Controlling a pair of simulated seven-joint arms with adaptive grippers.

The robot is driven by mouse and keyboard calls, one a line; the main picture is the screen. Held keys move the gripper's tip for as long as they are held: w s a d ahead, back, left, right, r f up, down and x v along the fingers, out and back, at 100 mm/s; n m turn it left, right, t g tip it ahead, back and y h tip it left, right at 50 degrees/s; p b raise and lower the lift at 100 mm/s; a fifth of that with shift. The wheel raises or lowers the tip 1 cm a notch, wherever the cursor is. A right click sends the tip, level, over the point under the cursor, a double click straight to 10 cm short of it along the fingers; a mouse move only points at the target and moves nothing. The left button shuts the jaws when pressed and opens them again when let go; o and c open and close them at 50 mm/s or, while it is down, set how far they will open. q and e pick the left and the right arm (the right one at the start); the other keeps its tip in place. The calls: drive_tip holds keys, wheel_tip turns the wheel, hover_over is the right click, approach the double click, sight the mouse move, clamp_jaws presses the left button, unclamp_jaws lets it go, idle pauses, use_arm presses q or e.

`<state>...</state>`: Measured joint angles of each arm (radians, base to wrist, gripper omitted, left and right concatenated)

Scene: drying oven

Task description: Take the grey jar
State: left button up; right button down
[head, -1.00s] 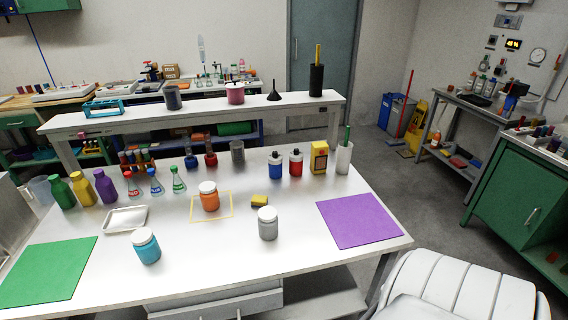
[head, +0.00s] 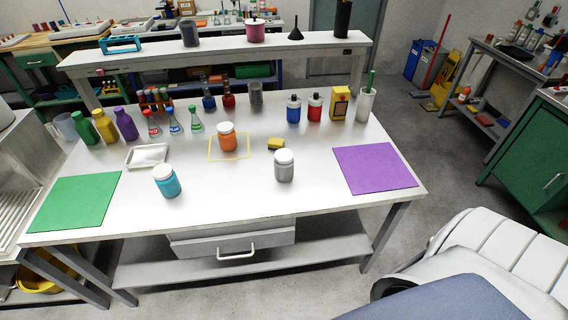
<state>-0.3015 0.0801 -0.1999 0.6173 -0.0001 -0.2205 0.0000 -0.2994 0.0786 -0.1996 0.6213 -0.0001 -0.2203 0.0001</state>
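The grey jar (head: 284,167) has a white lid and stands upright on the white table (head: 240,190), right of centre near the front. An orange jar (head: 227,139) with a white lid stands behind it to the left, within a yellow outlined square (head: 212,156). A blue jar (head: 167,182) with a white lid stands to its left near the front edge. Neither of my grippers is in view.
A purple mat (head: 375,168) lies right of the grey jar and a green mat (head: 75,203) at the far left. A yellow sponge (head: 276,143) lies just behind the grey jar. A white tray (head: 147,157), flasks and bottles fill the back left. The table front between the jars is clear.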

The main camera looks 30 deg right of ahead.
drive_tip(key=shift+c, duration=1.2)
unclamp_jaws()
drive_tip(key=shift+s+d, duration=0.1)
